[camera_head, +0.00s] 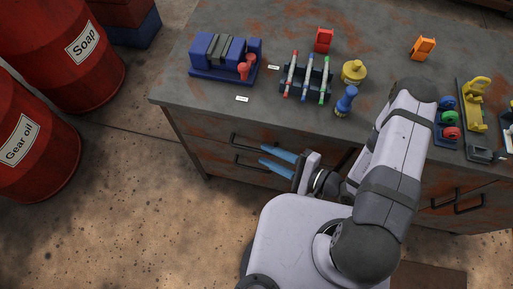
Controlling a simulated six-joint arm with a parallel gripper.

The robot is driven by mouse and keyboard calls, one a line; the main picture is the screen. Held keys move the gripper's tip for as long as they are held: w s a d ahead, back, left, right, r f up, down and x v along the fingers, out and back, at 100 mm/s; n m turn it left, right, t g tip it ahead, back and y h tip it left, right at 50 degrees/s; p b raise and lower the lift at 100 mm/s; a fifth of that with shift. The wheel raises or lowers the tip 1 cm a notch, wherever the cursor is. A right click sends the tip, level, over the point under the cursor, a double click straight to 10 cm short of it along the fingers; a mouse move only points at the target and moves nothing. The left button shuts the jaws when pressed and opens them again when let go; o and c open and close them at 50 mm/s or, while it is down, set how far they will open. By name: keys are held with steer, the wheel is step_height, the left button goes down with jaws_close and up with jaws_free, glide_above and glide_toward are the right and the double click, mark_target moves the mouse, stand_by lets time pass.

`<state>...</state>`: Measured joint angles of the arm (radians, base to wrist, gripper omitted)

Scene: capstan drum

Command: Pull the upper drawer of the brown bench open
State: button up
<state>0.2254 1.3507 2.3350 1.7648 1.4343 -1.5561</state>
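The brown bench (285,125) has a grey, rust-stained top and brown drawer fronts. At its left front, the upper drawer (215,146) has a dark bar handle (243,139). A second dark handle (246,160) lies just below it on the lower drawer. Both drawers look closed. My gripper (261,154) points left in front of these handles, with its two blue fingers apart. The fingers cover the right parts of the handles. I cannot tell whether a finger touches either handle, and nothing clear shows between them.
On the benchtop stand a blue vise-like block (225,57), several coloured pens in a rack (308,78), a yellow object (353,72) and a blue one (345,101). Red barrels (65,55) stand at left. The floor (150,205) before the bench's left end is clear.

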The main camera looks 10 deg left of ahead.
mark_target(261, 152)
steer(key=shift+p+x, duration=0.35)
steer(key=shift+x, duration=2.2)
steer(key=shift+c, duration=0.6)
